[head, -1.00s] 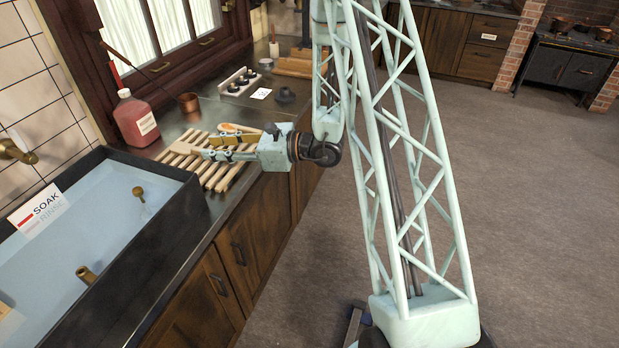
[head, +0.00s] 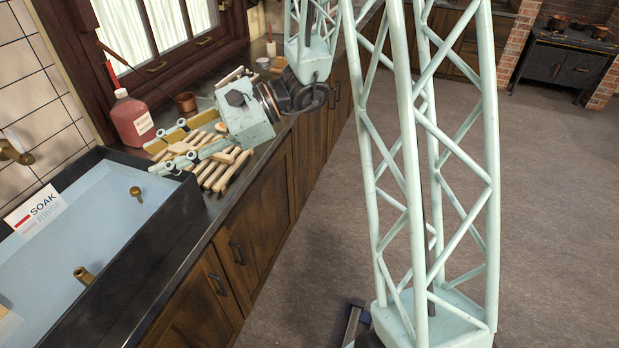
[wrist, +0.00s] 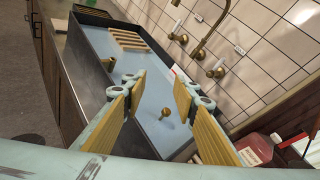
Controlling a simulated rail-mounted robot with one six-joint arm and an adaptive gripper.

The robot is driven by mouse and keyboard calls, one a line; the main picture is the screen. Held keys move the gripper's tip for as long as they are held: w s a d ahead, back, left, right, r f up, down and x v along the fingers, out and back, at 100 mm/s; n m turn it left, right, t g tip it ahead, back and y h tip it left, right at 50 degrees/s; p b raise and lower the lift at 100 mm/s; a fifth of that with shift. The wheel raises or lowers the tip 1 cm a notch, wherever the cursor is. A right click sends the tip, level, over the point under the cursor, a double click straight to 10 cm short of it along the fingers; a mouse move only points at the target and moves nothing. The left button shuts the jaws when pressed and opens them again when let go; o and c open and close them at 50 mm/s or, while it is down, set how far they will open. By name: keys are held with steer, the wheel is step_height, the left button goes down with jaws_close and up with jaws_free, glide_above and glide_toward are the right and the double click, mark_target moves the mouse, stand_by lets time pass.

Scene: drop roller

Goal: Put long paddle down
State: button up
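My gripper (head: 170,148) is over the slatted wooden rack (head: 222,178) on the counter beside the sink, in the head view. Its two fingers with yellow pads are spread wide. In the wrist view my gripper (wrist: 160,84) is open, with nothing between the fingers. Pale wooden pieces show under and between the fingers in the head view. I cannot tell which of them, if any, is the long paddle, as the gripper hides much of the rack. The wrist view looks past the fingers to the sink and shows no paddle between them.
The dark-rimmed sink (head: 120,250) of bluish water has a SOAK sign (head: 38,208) and brass fittings. A red bottle (head: 132,118) and a copper pot (head: 187,102) stand behind the rack, near the window. A wooden slatted piece (wrist: 128,40) lies at the sink's far end in the wrist view.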

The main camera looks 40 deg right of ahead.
steer(key=s+r+n+g+h, duration=0.25)
steer(key=s+n, duration=0.25)
steer(key=s, duration=0.7)
steer(key=s+r+n+g+h, duration=0.25)
steer(key=s+n+h, duration=0.2)
steer(key=s, duration=0.75)
steer(key=s+d+r+n+t+h, duration=0.2)
steer(key=s+d+r+n+h, duration=0.1)
steer(key=s+d, duration=0.2)
steer(key=s+d+r+n+t+h, duration=0.2)
steer(key=s+d+n+h, duration=0.2)
steer(key=d, duration=0.5)
steer(key=shift+s+r+t, duration=0.4)
steer(key=shift+s, duration=0.05)
